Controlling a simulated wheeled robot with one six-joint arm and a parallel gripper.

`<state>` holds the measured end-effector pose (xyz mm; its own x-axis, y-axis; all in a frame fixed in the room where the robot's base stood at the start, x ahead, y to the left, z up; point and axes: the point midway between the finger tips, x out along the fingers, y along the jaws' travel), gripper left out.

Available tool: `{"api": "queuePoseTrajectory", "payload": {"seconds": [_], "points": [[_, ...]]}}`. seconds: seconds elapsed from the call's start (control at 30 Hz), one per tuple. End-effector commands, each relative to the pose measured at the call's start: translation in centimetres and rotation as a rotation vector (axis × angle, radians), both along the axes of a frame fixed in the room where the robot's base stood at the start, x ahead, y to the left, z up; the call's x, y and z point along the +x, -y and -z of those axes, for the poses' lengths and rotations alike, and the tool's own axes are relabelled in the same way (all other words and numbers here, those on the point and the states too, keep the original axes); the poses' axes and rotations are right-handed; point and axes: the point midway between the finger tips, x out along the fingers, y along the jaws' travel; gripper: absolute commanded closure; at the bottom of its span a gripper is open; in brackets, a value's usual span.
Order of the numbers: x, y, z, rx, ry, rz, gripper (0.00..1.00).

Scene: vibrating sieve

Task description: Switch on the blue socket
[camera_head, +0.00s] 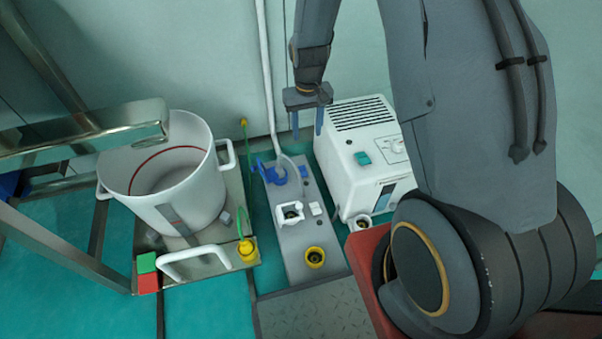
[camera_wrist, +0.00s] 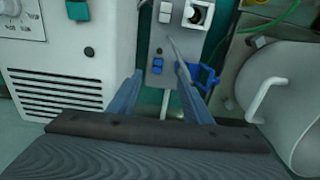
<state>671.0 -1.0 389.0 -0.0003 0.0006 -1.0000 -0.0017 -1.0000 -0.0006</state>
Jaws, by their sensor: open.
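The blue socket (camera_head: 275,174) is at the far end of a grey panel (camera_head: 292,232), with a pale cable at it. It also shows in the wrist view (camera_wrist: 206,76). A small blue switch (camera_head: 304,172) sits beside it on the panel. In the wrist view the blue switch (camera_wrist: 157,66) appears between my fingertips, just ahead of them. My gripper (camera_head: 308,130) is open and empty, above the far end of the panel. In the wrist view my gripper (camera_wrist: 160,74) has its fingers apart. I cannot tell the switch's position or whether the fingers touch it.
A white machine box (camera_head: 357,135) stands close to the right of the panel. A white pot (camera_head: 163,180) stands at left beside a metal frame (camera_head: 85,139).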

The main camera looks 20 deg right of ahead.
Motion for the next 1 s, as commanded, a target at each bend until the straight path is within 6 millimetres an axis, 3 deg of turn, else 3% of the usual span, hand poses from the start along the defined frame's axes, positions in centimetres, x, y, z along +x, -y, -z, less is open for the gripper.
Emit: {"api": "queuePoseTrajectory", "payload": {"seconds": [0.03, 0.1, 0.3, 0.43, 0.77, 1.0], "points": [[1.0, 0.0, 3.6, 0.000, -0.004, 0.000, 0.55], [2.1, 0.0, 6.7, 0.000, -0.003, -0.001, 0.55], [4.3, 0.1, 13.7, -0.001, -0.002, -0.001, 0.55], [5.0, 0.1, 16.0, -0.001, 0.000, -0.002, 0.55], [5.2, 0.1, 18.5, -0.001, -0.001, -0.002, 0.55], [5.2, 0.1, 22.3, 0.000, -0.002, -0.002, 0.55]]}}
